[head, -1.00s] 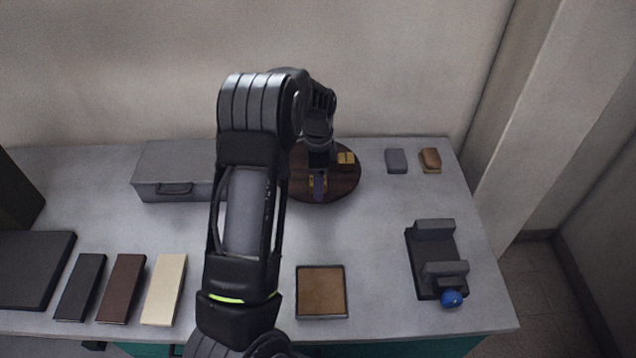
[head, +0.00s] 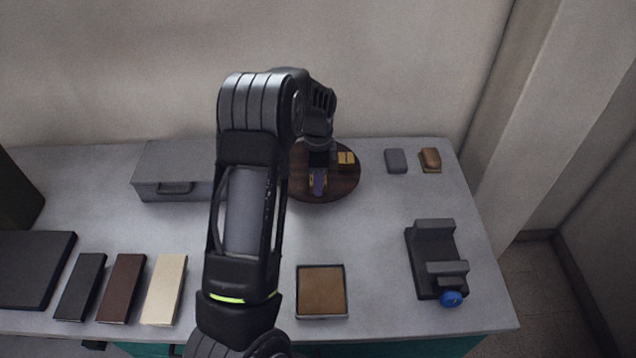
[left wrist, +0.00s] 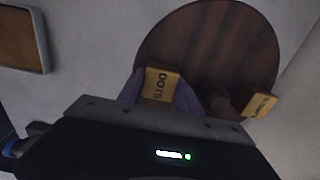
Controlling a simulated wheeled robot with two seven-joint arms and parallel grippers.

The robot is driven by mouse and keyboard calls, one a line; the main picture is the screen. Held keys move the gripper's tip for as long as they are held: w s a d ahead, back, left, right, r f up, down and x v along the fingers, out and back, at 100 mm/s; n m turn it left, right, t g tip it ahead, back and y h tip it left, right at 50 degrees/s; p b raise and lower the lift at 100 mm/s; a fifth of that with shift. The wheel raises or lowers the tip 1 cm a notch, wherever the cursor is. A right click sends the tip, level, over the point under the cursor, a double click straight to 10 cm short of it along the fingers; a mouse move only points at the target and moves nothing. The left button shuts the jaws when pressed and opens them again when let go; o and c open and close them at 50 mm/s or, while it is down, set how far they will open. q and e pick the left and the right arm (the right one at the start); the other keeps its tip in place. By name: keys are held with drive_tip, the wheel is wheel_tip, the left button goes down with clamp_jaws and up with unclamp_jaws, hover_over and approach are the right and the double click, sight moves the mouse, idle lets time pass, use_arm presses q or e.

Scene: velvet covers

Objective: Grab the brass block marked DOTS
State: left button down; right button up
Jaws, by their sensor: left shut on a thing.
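The brass block marked DOTS (left wrist: 161,84) shows in the left wrist view between the two fingers of my left gripper (left wrist: 160,92), its lettering facing the camera. The gripper is shut on it. In the head view my left gripper (head: 317,182) is over the front part of a round dark wooden board (head: 338,189), and the block is mostly hidden by the fingers. A second brass block (head: 346,159) is on the board, behind and to the right; it also shows in the left wrist view (left wrist: 259,104), its marking too small to read. My right gripper is not in view.
A grey case (head: 165,171) stands left of the board. Several book-like slabs lie front left. A brown-lined tray (head: 321,291) lies in front, a dark vise-like fixture (head: 437,259) at right. A grey block (head: 396,160) and a brown brush-like block (head: 430,160) lie back right.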

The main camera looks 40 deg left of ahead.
use_arm(q)
drive_tip(key=shift+r, duration=0.15)
idle(0.5)
drive_tip(key=shift+w+r, duration=0.1)
drive_tip(key=shift+r, duration=0.15)
wheel_tip(320, 180, up, 9)
drive_tip(key=shift+r+b, duration=0.15)
drive_tip(key=shift+b, duration=0.95)
